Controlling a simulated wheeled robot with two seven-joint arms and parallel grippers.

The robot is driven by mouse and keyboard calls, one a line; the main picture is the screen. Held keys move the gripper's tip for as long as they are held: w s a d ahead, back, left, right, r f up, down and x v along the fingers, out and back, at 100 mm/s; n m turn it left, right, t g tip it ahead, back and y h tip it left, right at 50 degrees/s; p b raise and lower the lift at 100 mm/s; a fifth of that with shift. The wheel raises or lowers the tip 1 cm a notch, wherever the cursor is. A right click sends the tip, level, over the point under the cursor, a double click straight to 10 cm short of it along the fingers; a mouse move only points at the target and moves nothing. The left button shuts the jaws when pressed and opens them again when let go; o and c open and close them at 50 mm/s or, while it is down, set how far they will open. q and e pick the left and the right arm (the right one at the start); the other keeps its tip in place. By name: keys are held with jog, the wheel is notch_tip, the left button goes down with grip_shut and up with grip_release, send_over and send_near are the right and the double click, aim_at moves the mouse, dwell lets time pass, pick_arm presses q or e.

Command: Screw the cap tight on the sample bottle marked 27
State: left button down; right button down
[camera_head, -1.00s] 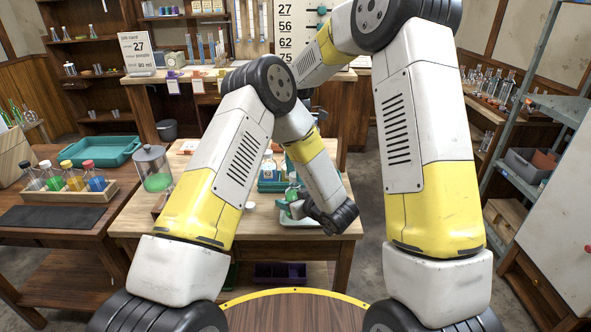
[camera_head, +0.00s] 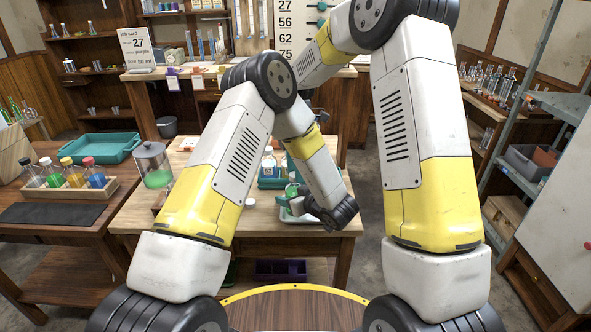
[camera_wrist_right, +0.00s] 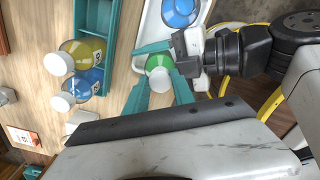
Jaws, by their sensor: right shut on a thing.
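In the right wrist view, a round bottle with green liquid (camera_wrist_right: 158,64) and a white cap (camera_wrist_right: 173,96) stands between the teal fingers of my right gripper (camera_wrist_right: 160,76), which is shut on it. In the head view the green bottle (camera_head: 292,190) shows small at the front of the middle table, beside my left wrist. No bottle marking 27 is readable.
A teal rack (camera_wrist_right: 103,60) holds a yellow bottle (camera_wrist_right: 82,52) and a blue bottle (camera_wrist_right: 86,82), both white-capped. Another blue bottle (camera_wrist_right: 179,12) is on a white tray (camera_wrist_right: 150,28). A glass jar (camera_head: 153,166) stands at the table's left.

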jog(key=m, duration=0.4)
jog(key=shift+m, duration=0.3)
jog(key=m, duration=0.4)
jog(key=shift+m, duration=0.3)
jog(key=m, duration=0.7)
jog(key=shift+s, duration=0.1)
jog(key=m, duration=0.5)
jog(key=shift+a, duration=0.1)
jog(key=m, duration=0.4)
jog(key=shift+m, duration=0.3)
jog(key=m, duration=0.4)
jog(key=shift+m, duration=0.3)
jog(key=m, duration=0.4)
